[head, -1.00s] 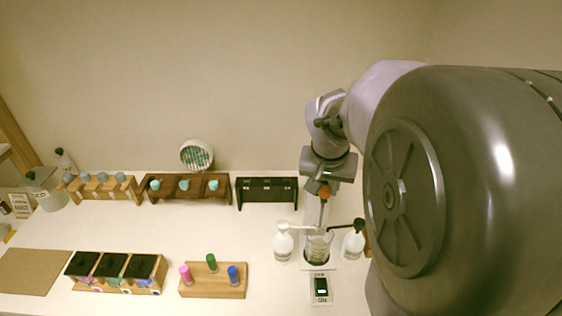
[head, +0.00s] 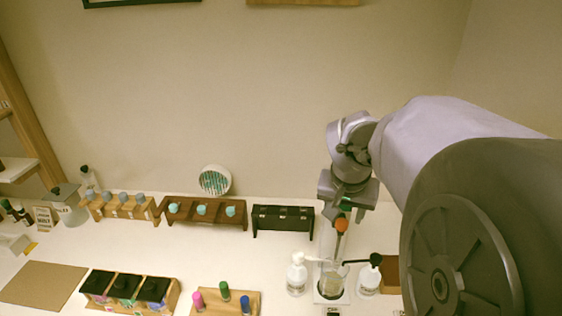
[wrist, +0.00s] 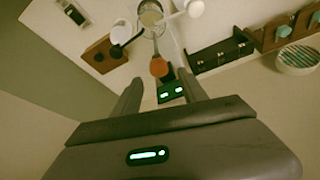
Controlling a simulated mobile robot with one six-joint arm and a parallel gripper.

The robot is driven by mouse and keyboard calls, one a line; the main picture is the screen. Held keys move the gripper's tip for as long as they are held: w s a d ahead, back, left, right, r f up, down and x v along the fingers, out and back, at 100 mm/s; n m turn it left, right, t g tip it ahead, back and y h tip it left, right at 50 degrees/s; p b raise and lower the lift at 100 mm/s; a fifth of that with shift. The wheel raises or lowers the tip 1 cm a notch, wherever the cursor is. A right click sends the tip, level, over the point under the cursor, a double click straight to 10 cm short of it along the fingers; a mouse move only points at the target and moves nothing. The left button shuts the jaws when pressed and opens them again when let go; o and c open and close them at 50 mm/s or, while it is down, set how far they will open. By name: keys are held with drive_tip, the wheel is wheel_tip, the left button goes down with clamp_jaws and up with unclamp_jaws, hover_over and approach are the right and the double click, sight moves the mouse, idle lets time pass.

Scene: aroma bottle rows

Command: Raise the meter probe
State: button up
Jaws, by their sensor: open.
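The meter probe has an orange top (head: 341,225) and a thin stem reaching down toward a glass beaker (head: 331,287). The beaker stands between two white bottles on the table; the probe's lower end is hard to make out. My gripper (head: 345,212) is just above the orange top in the head view. In the wrist view, my gripper (wrist: 159,78) is open, and the orange top (wrist: 158,67) lies between or just beyond the fingertips. I cannot tell whether the fingers touch it. A dark part with green lights (wrist: 171,91) shows behind it.
A black rack (head: 283,220) is behind to the left, with wooden bottle racks (head: 205,212) farther left.

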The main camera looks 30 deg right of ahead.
drive_tip(key=p+v, duration=0.3)
drive_tip(key=v, duration=1.1)
drive_tip(key=shift+s+r+p, duration=0.15)
drive_tip(key=shift+r+p, duration=0.15)
drive_tip(key=shift+p, duration=0.1)
drive_tip(key=shift+a, duration=0.15)
drive_tip(key=s+a+f+n+t+y+b, duration=0.1)
drive_tip(key=s+a+f+b, duration=0.3)
drive_tip(key=a+f, duration=0.5)
drive_tip(key=s+a+f+n+t+y+b, duration=0.1)
drive_tip(key=s+a+f+n+y+b, duration=0.2)
drive_tip(key=a+f+b, duration=0.5)
drive_tip(key=s+a+f+y, duration=0.1)
drive_tip(key=a+f, duration=0.1)
drive_tip(key=a, duration=0.3)
drive_tip(key=shift+a+f+n+t, duration=0.3)
drive_tip(key=shift+a+n+t, duration=0.05)
drive_tip(key=shift+n+t, duration=0.05)
drive_tip(key=shift+d, duration=0.15)
